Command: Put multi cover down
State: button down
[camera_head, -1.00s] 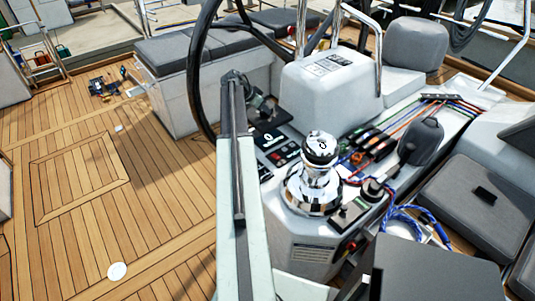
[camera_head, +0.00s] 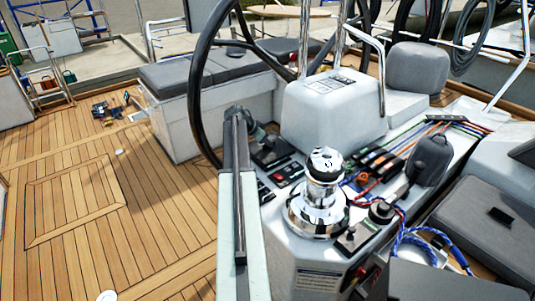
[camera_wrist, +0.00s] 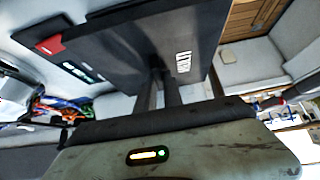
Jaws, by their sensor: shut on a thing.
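In the wrist view, a dark grey flat cover (camera_wrist: 125,55) with a white printed label and a red patch at its left corner fills the upper middle. I take it to be the multi cover. My gripper (camera_wrist: 180,92) is shut on its lower edge, and the cover is tilted in this picture. The contact is partly hidden in shadow. In the head view my pale arm rises in the middle.
A chrome winch (camera_head: 318,195) stands on the console, right of my arm. A black steering wheel (camera_head: 197,90) is behind. Blue rope (camera_head: 418,240) and coloured lines (camera_head: 435,132) lie at the right. The teak floor (camera_head: 120,230) at the left is mostly clear.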

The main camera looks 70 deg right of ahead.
aim_at(266, 148)
jog(key=shift+f+b, duration=1.45)
jog(key=shift+f, duration=0.6)
jog(key=c, duration=1.5)
grip_release()
jog(key=shift+r, duration=0.1)
jog(key=p+v, duration=0.4)
jog(key=v, duration=0.1)
jog(key=p+v, duration=0.2)
jog(key=v, duration=0.1)
jog(key=shift+d+r+p, duration=0.15)
jog(key=shift+d+p, duration=0.1)
jog(key=shift+p, duration=0.15)
jog(key=shift+w, duration=0.1)
